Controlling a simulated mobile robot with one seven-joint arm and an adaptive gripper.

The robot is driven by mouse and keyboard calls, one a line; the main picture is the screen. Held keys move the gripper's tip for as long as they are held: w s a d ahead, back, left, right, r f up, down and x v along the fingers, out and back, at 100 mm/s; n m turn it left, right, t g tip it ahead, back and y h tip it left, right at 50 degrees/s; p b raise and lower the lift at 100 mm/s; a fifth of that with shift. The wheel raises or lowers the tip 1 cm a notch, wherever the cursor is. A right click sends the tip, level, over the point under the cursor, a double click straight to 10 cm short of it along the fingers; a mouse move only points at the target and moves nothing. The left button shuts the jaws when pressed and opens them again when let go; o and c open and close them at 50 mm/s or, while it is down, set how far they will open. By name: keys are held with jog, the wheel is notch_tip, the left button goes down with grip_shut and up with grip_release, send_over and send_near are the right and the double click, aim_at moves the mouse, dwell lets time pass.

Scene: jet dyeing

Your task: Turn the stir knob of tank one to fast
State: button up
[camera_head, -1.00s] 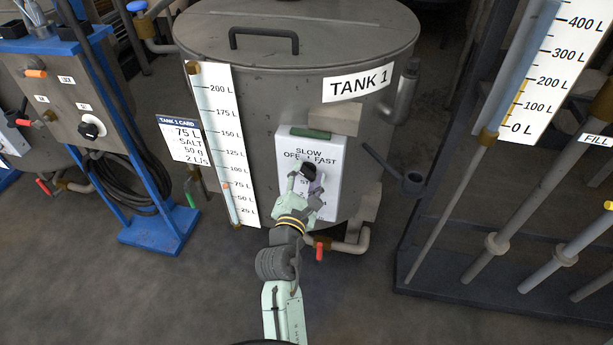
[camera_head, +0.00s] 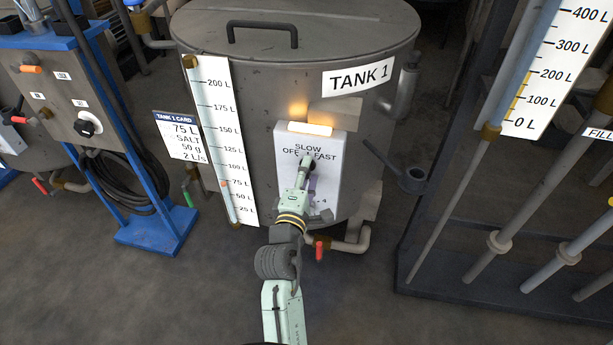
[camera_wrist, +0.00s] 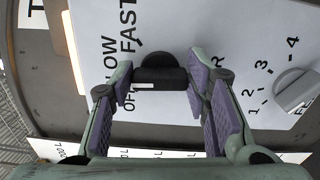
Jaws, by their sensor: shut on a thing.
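Tank one (camera_head: 262,110) is a grey drum labelled TANK 1, with a white control panel (camera_head: 333,172) on its front. The black stir knob (camera_wrist: 160,72) is on this panel beside the SLOW, OFF and FAST labels. In the wrist view my gripper (camera_wrist: 160,82) has its purple-padded fingers on either side of the knob, shut on it. The knob's bar lies across between the pads, with a white mark near its left end; its exact setting is hard to tell. In the head view my gripper (camera_head: 308,165) largely hides the knob. A lamp (camera_head: 310,128) above the panel glows orange-white.
A second, grey knob (camera_wrist: 296,90) with a number scale is lower on the same panel. A level gauge (camera_head: 219,140) and card (camera_head: 183,137) are to the left. A pipe with a red-handled valve (camera_head: 319,250) is below. Floor is clear in front.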

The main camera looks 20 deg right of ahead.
jog(key=m+b, duration=0.1)
jog(key=m, duration=0.1)
jog(key=m+b, duration=0.1)
jog(key=m, duration=0.2)
jog(key=shift+f+m+b, duration=0.2)
jog(key=shift+m+b, duration=0.1)
jog(key=shift+b, duration=0.05)
jog(key=m+b, duration=0.3)
jog(key=m, duration=0.2)
jog(key=shift+m, duration=0.3)
jog(key=o, duration=1.2)
jog(key=shift+c, duration=0.2)
notch_tip(320, 180, up, 10)
jog(key=shift+r, duration=0.1)
